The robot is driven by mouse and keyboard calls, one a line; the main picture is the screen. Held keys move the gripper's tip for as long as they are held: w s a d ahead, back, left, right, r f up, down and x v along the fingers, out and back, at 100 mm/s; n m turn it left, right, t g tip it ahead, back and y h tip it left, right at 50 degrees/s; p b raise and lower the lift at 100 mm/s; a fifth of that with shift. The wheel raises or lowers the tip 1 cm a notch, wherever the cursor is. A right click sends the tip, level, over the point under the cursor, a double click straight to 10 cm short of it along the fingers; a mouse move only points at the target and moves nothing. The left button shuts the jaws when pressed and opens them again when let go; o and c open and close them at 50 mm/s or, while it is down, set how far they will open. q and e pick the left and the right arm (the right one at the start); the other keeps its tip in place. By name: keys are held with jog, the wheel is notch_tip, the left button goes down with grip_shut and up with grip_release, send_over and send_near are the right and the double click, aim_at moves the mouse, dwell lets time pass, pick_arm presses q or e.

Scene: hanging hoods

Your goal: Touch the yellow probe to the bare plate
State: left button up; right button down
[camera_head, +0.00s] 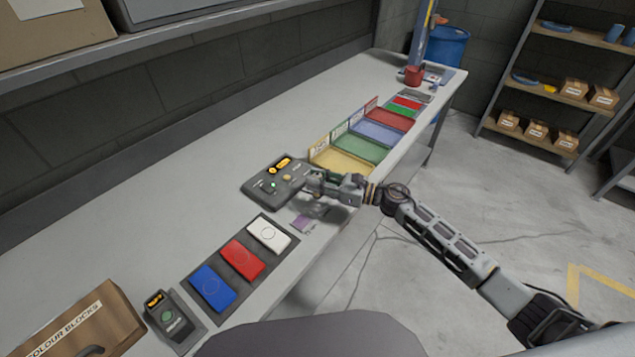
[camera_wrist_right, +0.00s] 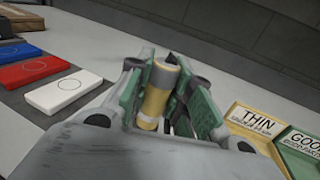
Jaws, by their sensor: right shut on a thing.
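My right gripper (camera_head: 318,186) is over the long grey table, at the near right corner of the dark gauge box (camera_head: 268,187). In the right wrist view its green-padded fingers (camera_wrist_right: 166,92) are closed around the yellow probe (camera_wrist_right: 157,100). The probe has a grey band and a pale top end; its lower end is hidden by the gripper. In the head view the probe is hidden or too small to make out. A small purple-grey piece (camera_head: 303,224) lies just below the gripper near the table edge. I cannot tell which thing is the bare plate. My left gripper is out of view.
Blue (camera_head: 212,288), red (camera_head: 242,259) and white (camera_head: 268,234) plates lie on a dark mat. A small device (camera_head: 172,317) and a colour blocks box (camera_head: 85,325) stand nearer. A yellow tray (camera_head: 340,160) and other coloured trays line the table beyond the gauge box.

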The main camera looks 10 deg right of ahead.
jog(key=shift+r+p, duration=0.4)
jog(key=shift+r, duration=0.5)
dwell(0.5)
